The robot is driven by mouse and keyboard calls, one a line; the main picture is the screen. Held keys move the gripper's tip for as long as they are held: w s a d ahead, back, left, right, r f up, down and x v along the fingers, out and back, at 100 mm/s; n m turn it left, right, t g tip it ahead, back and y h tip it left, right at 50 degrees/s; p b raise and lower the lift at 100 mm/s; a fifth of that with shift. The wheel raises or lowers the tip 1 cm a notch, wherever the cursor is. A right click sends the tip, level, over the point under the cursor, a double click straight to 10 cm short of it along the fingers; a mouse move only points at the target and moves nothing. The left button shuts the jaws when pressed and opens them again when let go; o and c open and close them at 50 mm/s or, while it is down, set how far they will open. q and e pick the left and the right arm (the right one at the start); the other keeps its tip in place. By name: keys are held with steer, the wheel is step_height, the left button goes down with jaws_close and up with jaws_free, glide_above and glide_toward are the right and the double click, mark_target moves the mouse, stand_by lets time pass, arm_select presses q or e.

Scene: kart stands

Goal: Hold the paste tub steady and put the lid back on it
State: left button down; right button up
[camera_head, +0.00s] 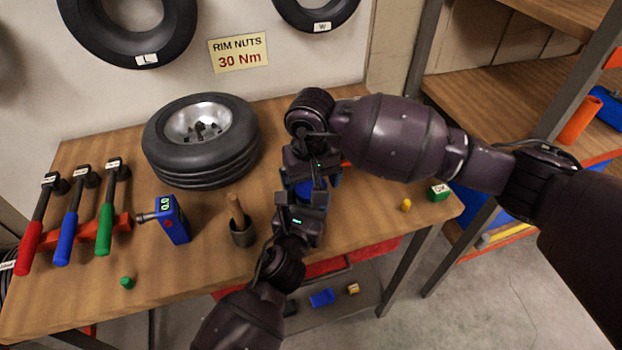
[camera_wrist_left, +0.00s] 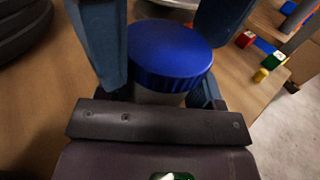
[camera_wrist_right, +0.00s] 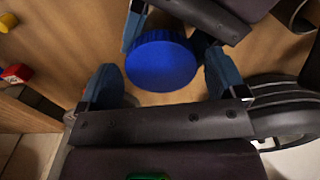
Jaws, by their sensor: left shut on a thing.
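The round blue lid (camera_wrist_left: 170,55) with a ribbed edge lies over the top of the pale grey paste tub (camera_wrist_left: 157,97) in the left wrist view. I cannot tell whether it is fully seated. My left gripper (camera_head: 302,198) is shut on the tub from the near side, low down. My right gripper (camera_head: 312,170) is at the lid from above, its fingers open on either side with small gaps. In the head view both grippers mostly hide tub and lid.
A yellow piece (camera_head: 406,205) and a green block (camera_head: 438,193) are near the right edge.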

steer(key=c, duration=0.9)
steer(key=shift+o, duration=0.2)
steer(key=shift+d+m, duration=0.1)
steer(key=shift+m, duration=1.6)
steer(key=o, duration=1)
steer(key=shift+r, duration=2.3)
